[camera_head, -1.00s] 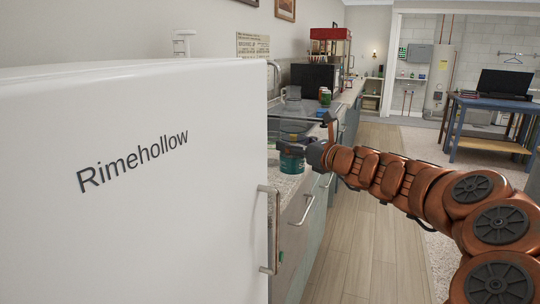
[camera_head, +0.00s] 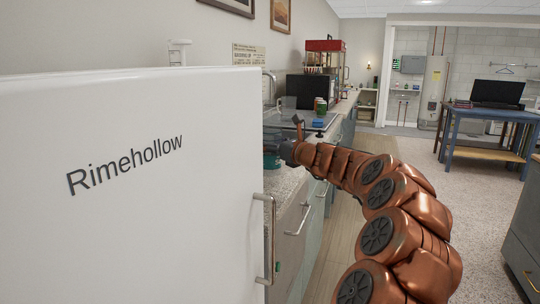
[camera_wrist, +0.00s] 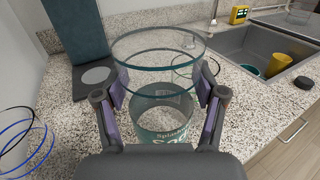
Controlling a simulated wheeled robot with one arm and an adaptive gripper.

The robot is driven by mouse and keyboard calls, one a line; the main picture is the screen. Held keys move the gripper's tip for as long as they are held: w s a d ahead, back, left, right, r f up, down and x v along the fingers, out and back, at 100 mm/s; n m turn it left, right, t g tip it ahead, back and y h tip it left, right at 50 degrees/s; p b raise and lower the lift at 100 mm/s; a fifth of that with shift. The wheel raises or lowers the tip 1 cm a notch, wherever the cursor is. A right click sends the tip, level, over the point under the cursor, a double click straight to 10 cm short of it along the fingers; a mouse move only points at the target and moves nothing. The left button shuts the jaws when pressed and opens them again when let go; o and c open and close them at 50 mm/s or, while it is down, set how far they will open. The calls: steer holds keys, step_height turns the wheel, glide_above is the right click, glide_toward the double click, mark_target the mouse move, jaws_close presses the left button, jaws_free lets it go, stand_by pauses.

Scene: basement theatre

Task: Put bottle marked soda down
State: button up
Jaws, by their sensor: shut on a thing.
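My gripper (camera_wrist: 160,95) is shut on a clear, round bottle (camera_wrist: 156,58) with teal rims and a teal label that reads "Splash" and part of "Soda". The fingers press on its two sides. The bottle looks upright over the speckled counter (camera_wrist: 100,115); I cannot tell if its base touches the counter. In the head view my gripper (camera_head: 283,148) is over the counter just past the white fridge, and only a teal bit of the bottle (camera_head: 271,161) shows, the rest hidden by the fridge and gripper.
The white fridge marked "Rimehollow" (camera_head: 130,190) blocks the left. In the wrist view a sink (camera_wrist: 265,60) holding a yellow cup (camera_wrist: 278,64) is at the right, and a dark teal block-like object (camera_wrist: 78,40) stands close at the left. Some speckled counter in front is clear.

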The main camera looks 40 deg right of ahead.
mark_target(270, 154)
steer(key=shift+w+f+b, duration=0.15)
steer(key=shift+f+b, duration=0.55)
steer(key=shift+f, duration=1.1)
steer(key=shift+f, duration=0.1)
steer(key=o, duration=1)
